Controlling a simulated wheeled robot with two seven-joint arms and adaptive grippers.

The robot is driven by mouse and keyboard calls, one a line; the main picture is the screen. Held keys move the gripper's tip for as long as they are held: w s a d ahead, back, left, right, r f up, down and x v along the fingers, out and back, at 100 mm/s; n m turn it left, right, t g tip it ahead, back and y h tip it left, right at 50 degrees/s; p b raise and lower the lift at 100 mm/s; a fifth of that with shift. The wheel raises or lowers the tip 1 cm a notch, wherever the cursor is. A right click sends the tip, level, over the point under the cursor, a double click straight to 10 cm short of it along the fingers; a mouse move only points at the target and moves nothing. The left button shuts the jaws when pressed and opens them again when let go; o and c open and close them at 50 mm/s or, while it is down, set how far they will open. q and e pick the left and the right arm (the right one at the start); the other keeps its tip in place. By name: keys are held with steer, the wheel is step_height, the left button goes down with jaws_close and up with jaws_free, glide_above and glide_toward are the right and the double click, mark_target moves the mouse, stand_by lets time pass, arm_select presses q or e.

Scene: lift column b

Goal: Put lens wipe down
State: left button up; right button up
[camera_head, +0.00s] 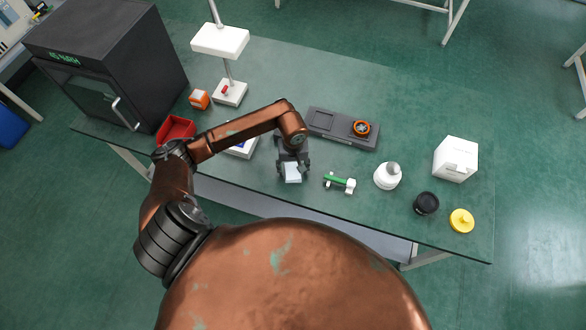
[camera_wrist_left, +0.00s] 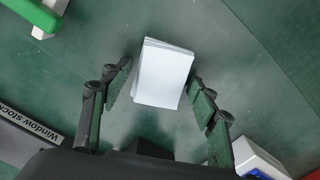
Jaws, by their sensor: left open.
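The lens wipe is a small white stack of thin square sheets (camera_head: 292,177), near the middle of the green table in the head view. In the left wrist view the lens wipe (camera_wrist_left: 163,73) lies between and slightly beyond my fingers. My left gripper (camera_head: 293,170) is open over it. In the left wrist view the left gripper (camera_wrist_left: 161,92) has a finger on each side of the wipe, with a visible gap on both sides. The wipe looks to be resting on the table top. My right gripper is not in view.
A grey tray (camera_head: 325,123) labelled "Window stock" with an orange ring (camera_head: 361,128) lies behind. A red bin (camera_head: 177,129) and black oven (camera_head: 105,60) are left.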

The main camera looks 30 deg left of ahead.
mark_target(293, 170)
arm_select(q)
step_height(293, 170, up, 12)
stand_by(0.4)
stand_by(0.5)
